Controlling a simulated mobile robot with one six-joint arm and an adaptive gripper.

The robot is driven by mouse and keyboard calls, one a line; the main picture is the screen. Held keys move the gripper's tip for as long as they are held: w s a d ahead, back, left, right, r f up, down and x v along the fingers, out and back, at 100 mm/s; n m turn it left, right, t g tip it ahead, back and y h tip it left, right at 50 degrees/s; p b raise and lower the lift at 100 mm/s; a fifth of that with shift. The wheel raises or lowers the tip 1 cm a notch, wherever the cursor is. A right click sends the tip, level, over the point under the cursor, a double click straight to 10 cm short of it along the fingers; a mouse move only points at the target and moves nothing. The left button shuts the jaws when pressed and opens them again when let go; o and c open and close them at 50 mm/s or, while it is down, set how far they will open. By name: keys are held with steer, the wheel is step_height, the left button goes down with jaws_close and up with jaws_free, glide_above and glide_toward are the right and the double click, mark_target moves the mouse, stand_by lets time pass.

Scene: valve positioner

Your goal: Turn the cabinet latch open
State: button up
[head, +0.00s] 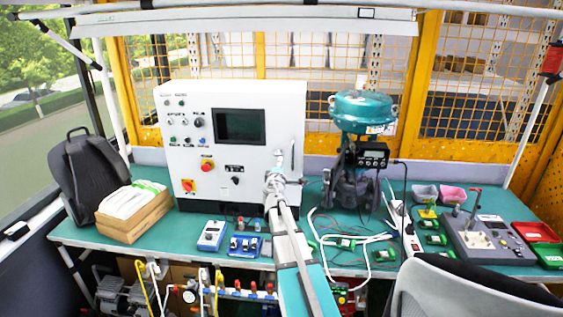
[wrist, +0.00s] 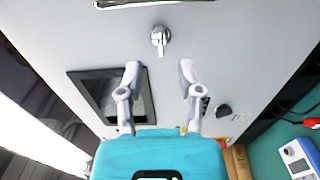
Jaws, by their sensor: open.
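The cabinet latch (wrist: 160,38), a small grey metal turn handle on a round base, shows on the pale cabinet face at the top middle of the wrist view. My gripper (wrist: 159,72) is open and empty, its two fingers spread apart. In that picture the latch lies beyond the fingertips, roughly centred between them, and no finger touches it. In the head view my gripper (head: 281,172) is in front of the right part of the white cabinet (head: 255,105). I cannot clearly separate the latch from the gripper there.
The cabinet's dark screen (wrist: 115,95) and a black knob (wrist: 223,111) flank the fingers. A blue handheld device (head: 211,236) stands on the green bench below. The teal valve actuator (head: 362,112) is to the right. A wooden box (head: 135,222) is to the left.

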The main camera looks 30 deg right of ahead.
steer(key=v, duration=0.3)
steer(key=shift+s+a, duration=0.15)
steer(key=shift+s, duration=0.1)
stand_by(0.5)
steer(key=s+a+f+m+g+y, duration=0.4)
steer(key=s+a+f+m+g, duration=0.6)
steer(key=s+a+f, duration=0.35)
steer(key=s+a+f+g+y, duration=0.2)
steer(key=s+a, duration=0.3)
steer(key=a, duration=0.3)
steer(key=s+a+f+g+y, duration=0.2)
steer(key=s+a+f+y, duration=0.1)
steer(key=s+a, duration=0.3)
steer(key=shift+s+a+m+g+y, duration=0.3)
steer(key=shift+a+y, duration=0.5)
steer(key=shift+a, duration=0.3)
steer(key=shift+o, duration=0.2)
steer(key=shift+w, duration=0.1)
